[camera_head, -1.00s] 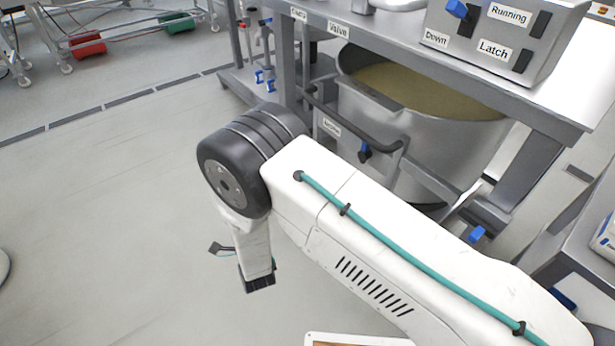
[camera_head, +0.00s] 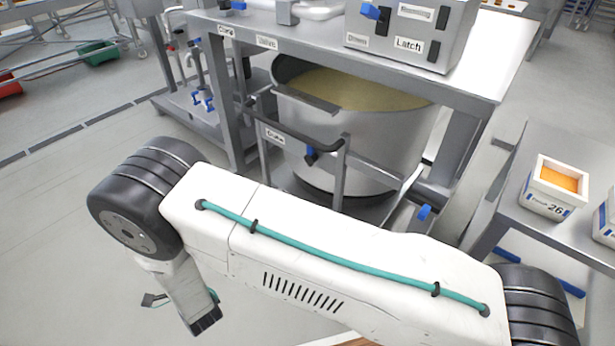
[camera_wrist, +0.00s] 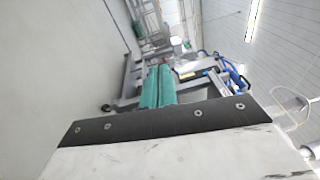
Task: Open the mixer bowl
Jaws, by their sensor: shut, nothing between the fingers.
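The mixer bowl (camera_head: 395,140) is a large steel vessel with tan contents, under the steel frame in the head view. A dark bar handle (camera_head: 290,137) with a blue-tipped lever (camera_head: 310,155) stands before its front wall, beside a small label that I cannot read surely. The control box (camera_head: 415,30) above has a Latch label and a blue knob. My gripper shows in the wrist view with teal fingers (camera_wrist: 158,86), shut and empty. In the head view my arm hangs left of and nearer than the bowl; the fingers are mostly hidden there.
A steel table (camera_head: 560,225) at the right holds a white box (camera_head: 552,188) with orange contents. The floor at the left is clear. My arm crosses the foreground below the bowl.

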